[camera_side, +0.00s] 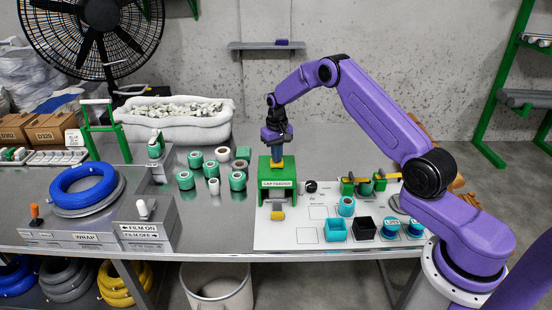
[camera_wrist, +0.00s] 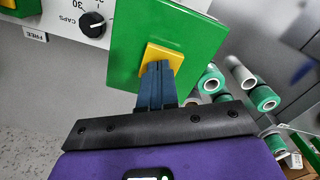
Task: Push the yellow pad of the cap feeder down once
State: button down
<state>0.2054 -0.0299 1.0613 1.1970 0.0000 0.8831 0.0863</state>
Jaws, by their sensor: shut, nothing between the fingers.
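The cap feeder (camera_side: 290,178) is a green box with a label on its front, standing at the left end of the white panel. Its yellow pad (camera_side: 276,162) is on top, under my gripper (camera_side: 277,146). In the wrist view the yellow pad (camera_wrist: 176,62) sits on the green top plate (camera_wrist: 128,60), partly hidden by my gripper (camera_wrist: 158,66). The dark fingers are shut with nothing between them. Their tips overlap the pad; they are on it or just above it, and I cannot tell which.
Several green and white rolls (camera_side: 195,159) stand left of the feeder. A black knob (camera_side: 311,187) is to its right. Teal cups (camera_side: 335,230) and a black box (camera_side: 364,228) sit on the white panel (camera_side: 290,238). A blue cable coil (camera_side: 83,186) lies at the left.

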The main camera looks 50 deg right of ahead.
dwell(0.3)
jog(key=shift+r, duration=3.45)
